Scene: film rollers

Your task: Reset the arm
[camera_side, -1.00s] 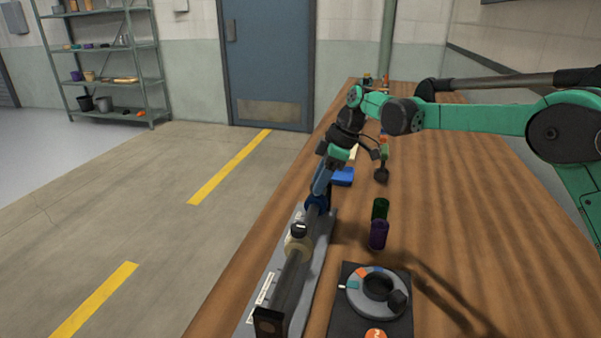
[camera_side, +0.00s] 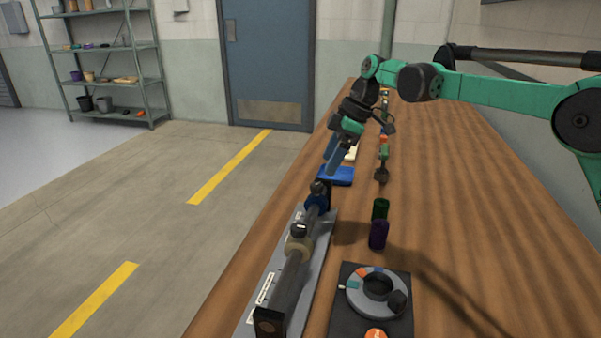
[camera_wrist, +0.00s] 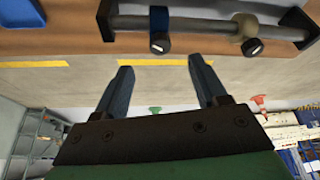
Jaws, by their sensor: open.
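My gripper (camera_side: 333,155) is raised above the far end of the film roller rig (camera_side: 275,270) in the side view. In the wrist view my gripper (camera_wrist: 161,80) shows two dark blue fingers spread apart with nothing between them. The rig's dark roller bar (camera_wrist: 200,25) runs across the top of that view, beyond the fingertips and apart from them. A blue collar (camera_side: 317,203) and a tan collar (camera_side: 298,244) with dark knobs sit on the bar.
A dial on a black base (camera_side: 340,325) is at the front. The table's right side (camera_side: 470,200) is clear.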

